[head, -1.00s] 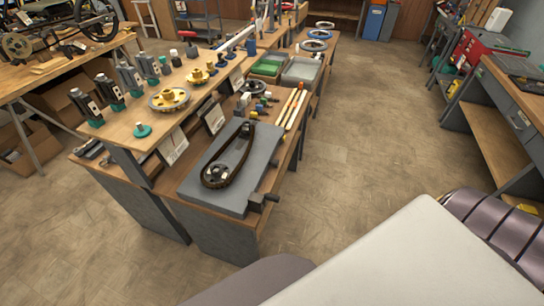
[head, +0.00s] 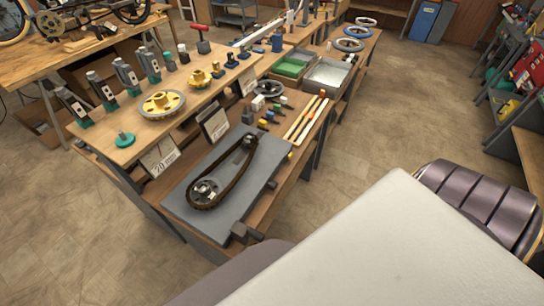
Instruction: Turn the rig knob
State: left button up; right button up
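A grey plate (head: 190,200) lies on the near end of the workbench. On it a dark chain (head: 236,181) runs in a long loop around a toothed part (head: 205,192) at the near end and a smaller part (head: 249,142) at the far end. A dark block with a short handle (head: 246,232) projects at the plate's near right corner. A smaller dark piece (head: 272,184) sits on its right edge. I cannot tell which of these is the rig knob. Neither of my grippers is in view.
A raised shelf on the left holds a gold gear (head: 162,104) and several upright dark parts. Marked sticks (head: 305,120), a green tray (head: 291,66) and a grey tray (head: 327,74) lie farther back. The floor (head: 380,130) right of the bench is open.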

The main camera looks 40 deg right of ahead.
aim_at(273, 185)
jog(key=l+u, duration=0.35)
jog(key=l, duration=0.3)
jog(key=l+u, duration=0.3)
jog(key=l, duration=0.4)
jog(key=k+l+u, duration=0.1)
jog(key=l+u, duration=0.25)
jog(key=l, duration=0.3)
jog(key=k+l+u, duration=0.15)
jog(key=l+u, duration=0.15)
jog(key=l, duration=0.35)
jog(key=k+l+u, duration=0.35)
jog(key=l, duration=0.25)
jog(key=k+l+u, duration=0.2)
jog(key=l+u, duration=0.15)
jog(key=l, duration=0.2)
jog(key=k+l+u, duration=0.65)
jog(key=k+l, duration=0.1)
